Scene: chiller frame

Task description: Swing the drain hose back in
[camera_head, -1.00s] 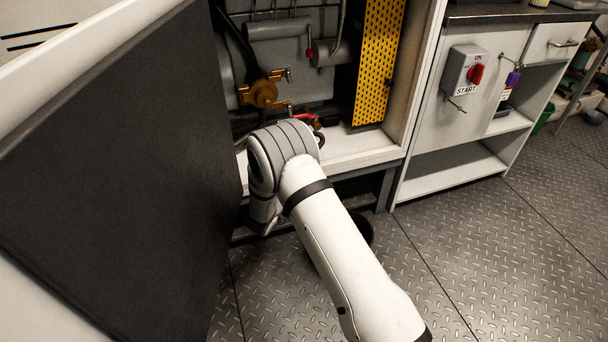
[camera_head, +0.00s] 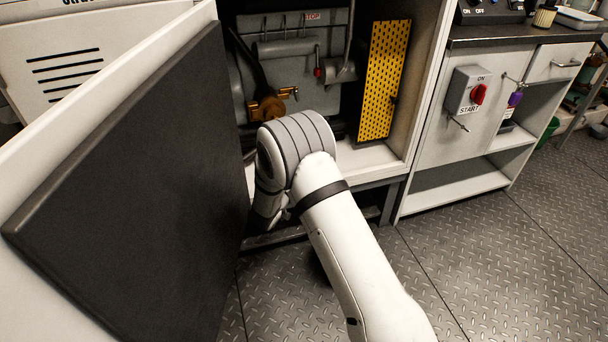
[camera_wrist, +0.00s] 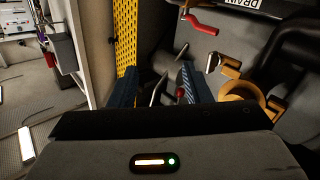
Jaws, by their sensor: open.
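A thick black hose (camera_head: 249,62) runs down the left inside of the open cabinet to a brass fitting (camera_head: 267,107); I cannot tell for sure that it is the drain hose. In the wrist view a thick dark tube (camera_wrist: 303,45) curves at the right, beside the brass fitting (camera_wrist: 245,90). A label reading DRAIN is at the top, near a red-handled valve (camera_wrist: 200,25). My gripper (camera_wrist: 155,88) is open, with its two blue fingers apart. A metal lever and a red knob (camera_wrist: 181,93) show at the fingers; contact is unclear. My arm hides the gripper in the head view.
The dark-lined cabinet door (camera_head: 130,190) stands open at the left, close to my arm. A yellow perforated panel (camera_head: 384,80) stands inside at the right. The metal floor is clear at the right.

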